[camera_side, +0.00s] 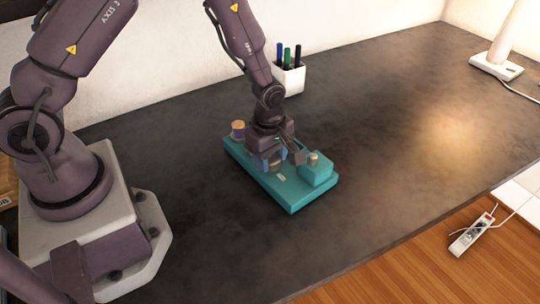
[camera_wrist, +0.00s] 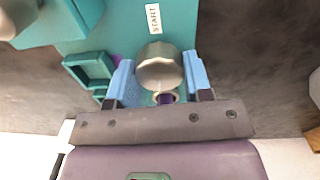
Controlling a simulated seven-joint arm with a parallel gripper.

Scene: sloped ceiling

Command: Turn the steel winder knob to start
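The teal winder (camera_side: 290,197) lies on the dark table, with a white label reading START (camera_wrist: 153,18) on its top. The round steel knob (camera_wrist: 159,66) shows in the wrist view just below the label, between my two blue fingers. My gripper (camera_wrist: 160,75) points down over the winder, and its fingers meet the knob's left and right edges with no clear gap, so it looks shut on the knob. In the side view my gripper (camera_side: 275,160) hides the knob. A spool (camera_side: 238,129) stands at the winder's far-left end.
A raised teal block with a small pale cylinder (camera_side: 313,158) on top stands close to the right of my gripper. A white pen cup (camera_side: 289,78) stands behind. A lamp base (camera_side: 496,66) is at the back right. The table's right side is clear.

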